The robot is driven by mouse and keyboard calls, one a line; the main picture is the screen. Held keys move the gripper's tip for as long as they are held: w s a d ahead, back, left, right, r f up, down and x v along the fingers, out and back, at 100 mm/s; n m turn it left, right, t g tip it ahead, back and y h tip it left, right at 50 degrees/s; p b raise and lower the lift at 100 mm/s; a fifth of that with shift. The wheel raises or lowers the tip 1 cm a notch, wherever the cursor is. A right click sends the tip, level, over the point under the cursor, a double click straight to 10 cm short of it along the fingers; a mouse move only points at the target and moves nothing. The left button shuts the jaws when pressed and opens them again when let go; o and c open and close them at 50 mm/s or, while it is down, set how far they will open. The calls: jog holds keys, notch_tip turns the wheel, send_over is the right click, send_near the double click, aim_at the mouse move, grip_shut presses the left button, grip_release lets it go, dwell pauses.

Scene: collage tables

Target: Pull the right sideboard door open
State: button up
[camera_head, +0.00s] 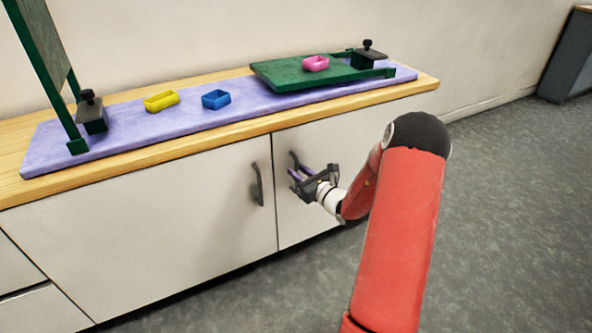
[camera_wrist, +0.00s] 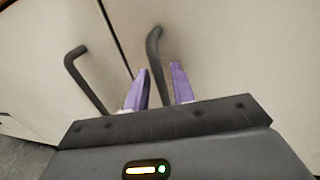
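The right sideboard door (camera_head: 300,222) is white and looks closed, level with the left door. Its dark curved handle (camera_head: 293,158) is near the door's left edge, partly hidden by my gripper in the head view. My gripper (camera_head: 296,176) is in front of this door with its purple fingers apart. In the wrist view, the right door's handle (camera_wrist: 156,60) appears between my two open fingers (camera_wrist: 160,70), with gaps on both sides. I cannot tell whether the fingers reach around its full depth.
The left door (camera_head: 190,210) has a similar handle (camera_head: 258,184) close by. Floor (camera_head: 500,200) at right is clear.

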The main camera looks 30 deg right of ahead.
jog(key=shift+w+a, duration=0.2)
jog(key=shift+w, duration=0.5)
grip_shut()
